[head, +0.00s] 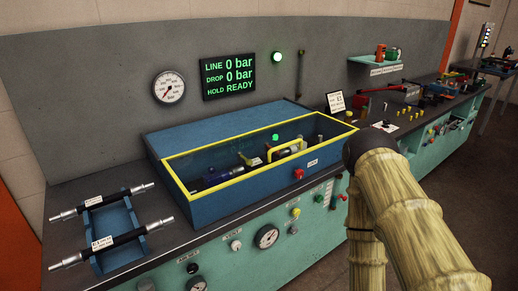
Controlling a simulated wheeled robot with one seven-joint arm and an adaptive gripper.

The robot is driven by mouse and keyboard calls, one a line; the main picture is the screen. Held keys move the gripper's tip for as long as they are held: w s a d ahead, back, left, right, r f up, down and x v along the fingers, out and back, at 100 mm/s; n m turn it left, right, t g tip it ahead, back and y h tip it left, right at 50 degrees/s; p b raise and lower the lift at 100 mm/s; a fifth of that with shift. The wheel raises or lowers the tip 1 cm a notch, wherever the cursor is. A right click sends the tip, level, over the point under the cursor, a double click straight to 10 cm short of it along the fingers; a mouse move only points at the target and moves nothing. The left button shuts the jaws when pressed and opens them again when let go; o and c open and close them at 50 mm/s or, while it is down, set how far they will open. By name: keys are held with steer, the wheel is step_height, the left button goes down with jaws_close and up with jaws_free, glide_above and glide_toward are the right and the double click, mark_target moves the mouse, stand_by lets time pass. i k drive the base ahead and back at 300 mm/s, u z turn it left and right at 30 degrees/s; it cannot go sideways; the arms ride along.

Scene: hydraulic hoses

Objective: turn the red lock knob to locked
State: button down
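The red lock knob (298,174) sits on the front face of the blue test box (235,203), toward its right end. A small white label (312,162) is beside it, up and to the right. The knob is too small to tell which way it points. The box has a yellow-rimmed clear lid (225,179), which looks shut over the fittings inside. My arm comes in from the lower right and bends downward to the right of the knob. My gripper is out of view, below the bottom edge of the picture.
A blue rack (122,214) with two hoses stands on the bench at the left. Gauges and small knobs fill the green front panel (265,259) below the box. The wall display (228,77) reads 0 bar and READY. Tools and fittings crowd the bench at the right.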

mark_target(299, 173)
steer(key=z, duration=0.05)
steer(key=k, duration=0.5)
steer(key=z, duration=1)
steer(key=i, duration=1.1)
steer(key=u, duration=1)
